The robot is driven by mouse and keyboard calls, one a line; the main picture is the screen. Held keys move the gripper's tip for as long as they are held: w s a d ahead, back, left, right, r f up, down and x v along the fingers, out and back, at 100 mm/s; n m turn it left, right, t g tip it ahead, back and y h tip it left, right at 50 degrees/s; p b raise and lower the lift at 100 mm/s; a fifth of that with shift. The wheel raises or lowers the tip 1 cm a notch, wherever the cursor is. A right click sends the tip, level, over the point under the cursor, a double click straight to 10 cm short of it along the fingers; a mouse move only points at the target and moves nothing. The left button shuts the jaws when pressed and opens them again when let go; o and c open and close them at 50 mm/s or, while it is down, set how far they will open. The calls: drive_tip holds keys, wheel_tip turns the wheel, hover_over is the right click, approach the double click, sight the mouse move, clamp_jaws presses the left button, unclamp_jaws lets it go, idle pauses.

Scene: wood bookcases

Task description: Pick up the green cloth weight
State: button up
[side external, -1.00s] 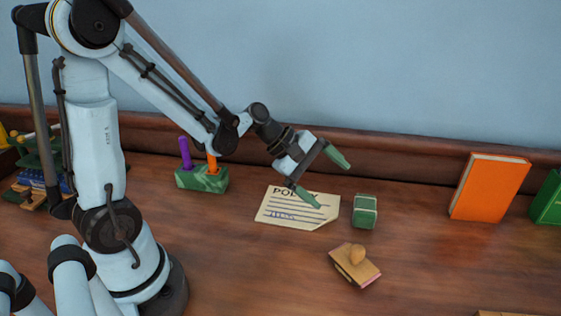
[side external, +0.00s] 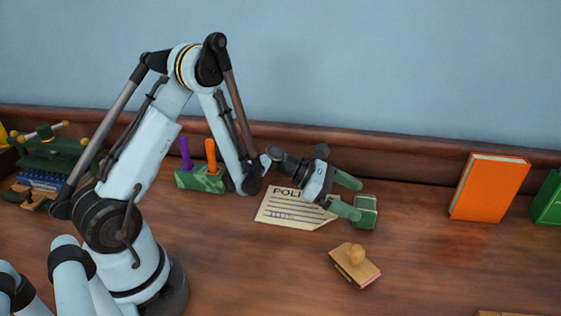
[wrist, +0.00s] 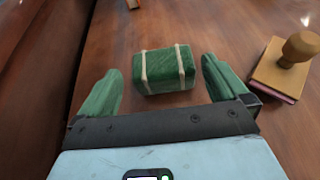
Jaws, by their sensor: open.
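The green cloth weight (side external: 367,211) is a small green block with pale bands, resting on the wooden desk. In the wrist view the weight (wrist: 163,70) lies ahead of and between my two green fingertips. My gripper (side external: 352,196) is open and low over the desk, just left of the weight in the side view. In the wrist view my gripper (wrist: 160,85) has a finger on each side, with a visible gap to the weight. One finger overlaps the weight's left edge in the side view, so contact there cannot be told.
A wooden-knobbed stamp (side external: 356,263) on a tan block lies in front of the weight. A paper (side external: 285,212) lies to the left, by a green holder (side external: 203,180) with purple and orange sticks. An orange book (side external: 489,187) stands right. Desk between weight and book is clear.

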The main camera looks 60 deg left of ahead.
sight(373, 208)
drive_tip(key=shift+x, duration=3.1)
drive_tip(key=shift+s, duration=0.1)
drive_tip(key=c, duration=1.2)
